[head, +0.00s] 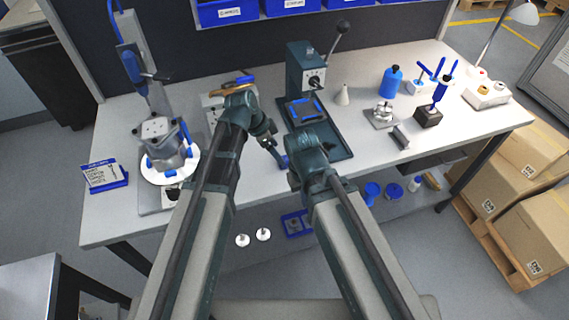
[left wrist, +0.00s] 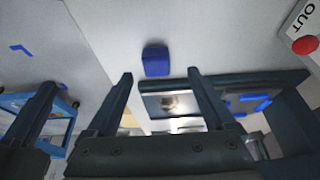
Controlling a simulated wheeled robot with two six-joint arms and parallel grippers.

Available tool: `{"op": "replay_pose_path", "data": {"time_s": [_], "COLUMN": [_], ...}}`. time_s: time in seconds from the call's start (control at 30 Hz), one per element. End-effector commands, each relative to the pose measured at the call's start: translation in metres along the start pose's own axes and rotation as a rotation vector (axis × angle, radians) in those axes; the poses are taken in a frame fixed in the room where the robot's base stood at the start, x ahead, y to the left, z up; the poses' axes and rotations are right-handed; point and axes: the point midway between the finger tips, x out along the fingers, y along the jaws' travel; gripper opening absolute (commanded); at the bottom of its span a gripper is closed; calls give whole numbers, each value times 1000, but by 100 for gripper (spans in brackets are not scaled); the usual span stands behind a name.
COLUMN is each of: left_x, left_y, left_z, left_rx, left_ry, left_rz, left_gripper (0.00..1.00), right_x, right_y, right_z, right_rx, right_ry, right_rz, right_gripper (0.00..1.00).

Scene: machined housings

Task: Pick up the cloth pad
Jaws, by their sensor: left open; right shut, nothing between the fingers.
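A small blue pad, which looks like the cloth pad (head: 283,161), lies on the light bench top near its front edge, partly beside my arms in the head view. In the left wrist view the blue pad (left wrist: 156,60) shows just beyond the fingertips, roughly centred between them. My left gripper (left wrist: 159,73) is open and empty, its two dark fingers apart. In the head view my left gripper (head: 272,143) is small and dark, close to the pad. My right gripper (head: 294,177) is shut and empty near the front edge, largely hidden by its own wrist.
A green press (head: 306,68) with a dark base plate (head: 335,148) stands just right of the pad. A clamped housing (head: 163,142) on a white disc stands at the left. A blue-edged card stand (head: 104,175) is at the left edge. A blue bottle (head: 392,82) stands right.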

Motion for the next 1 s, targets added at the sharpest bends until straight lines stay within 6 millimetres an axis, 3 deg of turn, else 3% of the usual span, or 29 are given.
{"op": "replay_pose_path", "data": {"time_s": [0.33,0.63,1.0], "left_x": [46,47,47], "left_y": [5,6,6], "left_z": [0,-2,-2], "left_rx": [1,0,0], "left_ry": [0,0,0], "left_rz": [0,0,0], "left_gripper": [88,88,23], "right_x": [42,42,42], "right_y": [-4,-4,-4], "right_z": [-2,-2,-2], "right_rx": [0,0,0], "right_ry": [0,0,0], "right_rz": [0,0,0], "right_gripper": [0,0,0]}}
